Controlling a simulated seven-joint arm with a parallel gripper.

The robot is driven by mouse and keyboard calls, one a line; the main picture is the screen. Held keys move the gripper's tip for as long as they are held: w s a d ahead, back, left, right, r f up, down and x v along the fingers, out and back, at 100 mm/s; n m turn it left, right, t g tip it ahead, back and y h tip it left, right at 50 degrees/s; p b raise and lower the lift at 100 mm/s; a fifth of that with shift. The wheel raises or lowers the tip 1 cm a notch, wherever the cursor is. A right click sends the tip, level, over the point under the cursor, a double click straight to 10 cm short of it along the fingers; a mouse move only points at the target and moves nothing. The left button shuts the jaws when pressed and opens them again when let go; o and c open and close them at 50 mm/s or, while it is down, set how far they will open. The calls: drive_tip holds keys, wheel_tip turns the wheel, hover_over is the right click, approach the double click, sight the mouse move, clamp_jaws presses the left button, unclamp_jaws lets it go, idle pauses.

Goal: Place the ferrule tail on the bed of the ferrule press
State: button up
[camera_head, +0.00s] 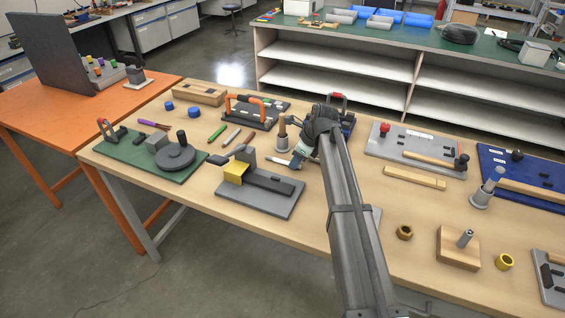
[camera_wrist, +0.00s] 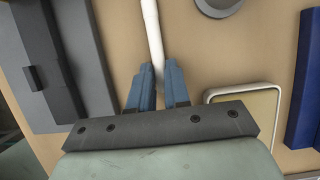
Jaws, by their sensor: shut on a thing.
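My gripper (camera_head: 297,159) is shut on a thin white rod, which looks like the ferrule tail (camera_head: 278,162). In the wrist view the white tail (camera_wrist: 152,30) runs from between the blue fingertips (camera_wrist: 161,75) up past the top edge. It is held above the wooden table, right of a grey plate (camera_head: 284,210) with a yellow block and a dark bar. That plate also shows at left in the wrist view (camera_wrist: 92,75). I cannot tell for sure which fixture is the ferrule press; one with an orange handle (camera_head: 246,98) stands farther back.
A post on a round grey base (camera_head: 282,147) stands close behind my gripper. Loose coloured pens (camera_head: 217,132) lie to the left. A green board (camera_head: 187,169) with a round dial is at far left. In the wrist view a pale, light-rimmed tray (camera_wrist: 247,110) is at right.

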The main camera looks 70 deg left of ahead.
clamp_jaws()
drive_tip(key=shift+r, duration=0.1)
wheel_tip(320, 180, up, 9)
wheel_tip(320, 180, up, 3)
hover_over(283, 187)
drive_tip(key=w+d, duration=0.1)
drive_tip(key=shift+f, duration=4.45)
drive_tip(key=shift+f, duration=0.1)
drive_tip(key=o, duration=0.6)
unclamp_jaws()
